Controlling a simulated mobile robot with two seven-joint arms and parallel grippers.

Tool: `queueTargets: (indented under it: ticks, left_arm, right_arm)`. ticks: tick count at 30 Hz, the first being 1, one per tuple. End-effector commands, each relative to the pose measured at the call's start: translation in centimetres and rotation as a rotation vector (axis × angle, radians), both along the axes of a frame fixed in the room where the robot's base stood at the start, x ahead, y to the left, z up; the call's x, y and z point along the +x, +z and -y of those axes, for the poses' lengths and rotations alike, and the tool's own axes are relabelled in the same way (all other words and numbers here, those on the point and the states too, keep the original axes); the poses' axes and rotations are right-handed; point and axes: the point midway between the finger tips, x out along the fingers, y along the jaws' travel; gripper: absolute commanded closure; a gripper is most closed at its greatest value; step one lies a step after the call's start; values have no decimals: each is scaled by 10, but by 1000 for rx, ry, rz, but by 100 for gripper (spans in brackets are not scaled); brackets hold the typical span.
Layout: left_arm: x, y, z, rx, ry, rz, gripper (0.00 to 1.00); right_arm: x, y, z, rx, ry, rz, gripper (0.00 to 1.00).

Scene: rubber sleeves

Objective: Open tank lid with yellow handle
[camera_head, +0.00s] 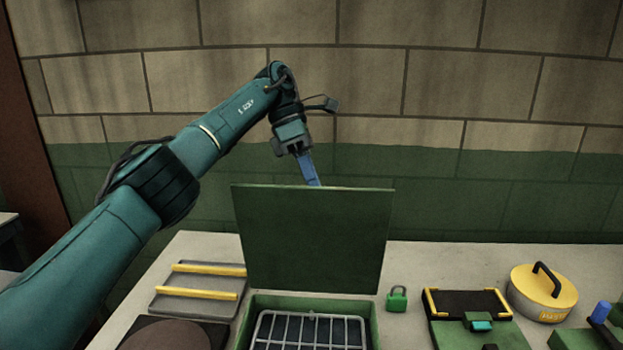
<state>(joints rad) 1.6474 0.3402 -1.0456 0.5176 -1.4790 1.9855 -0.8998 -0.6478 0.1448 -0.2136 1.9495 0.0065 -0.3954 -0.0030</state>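A green tank (372,322) stands at the bottom centre of the table. Its flat green lid (315,240) stands raised, close to upright, at the back of the tank. A wire rack (310,330) shows in the opening. No yellow handle shows on the side of the lid facing me. My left gripper (312,183) points down at the lid's top edge from behind. Its blue fingertips are partly hidden by the lid, so I cannot tell whether it is open or shut, or whether it touches the lid. My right gripper is out of view.
A grey tray (200,280) with two yellow bars lies left of the tank, above a dark round item (175,336). To the right are a green padlock (397,299), a black-and-green case (468,303) with yellow edging and a yellow-topped canister (541,292). A brick wall stands behind.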

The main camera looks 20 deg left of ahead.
Motion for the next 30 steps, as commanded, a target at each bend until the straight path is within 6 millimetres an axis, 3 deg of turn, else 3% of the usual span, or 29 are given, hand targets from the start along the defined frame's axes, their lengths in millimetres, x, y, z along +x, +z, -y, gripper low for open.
queueTargets:
  ticks: [1,9,10,18,30]
  left_arm:
    - [0,-13,-2,16,3,-18,100]
    - [0,-13,-2,16,4,-17,100]
    - [0,-13,-2,15,4,-17,87]
    - [0,-9,-1,10,3,-12,66]
    - [-1,-1,1,7,1,-8,66]
  right_arm:
    - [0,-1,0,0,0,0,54]
    - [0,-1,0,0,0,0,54]
    - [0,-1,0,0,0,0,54]
    - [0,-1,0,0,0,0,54]
    - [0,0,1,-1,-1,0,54]
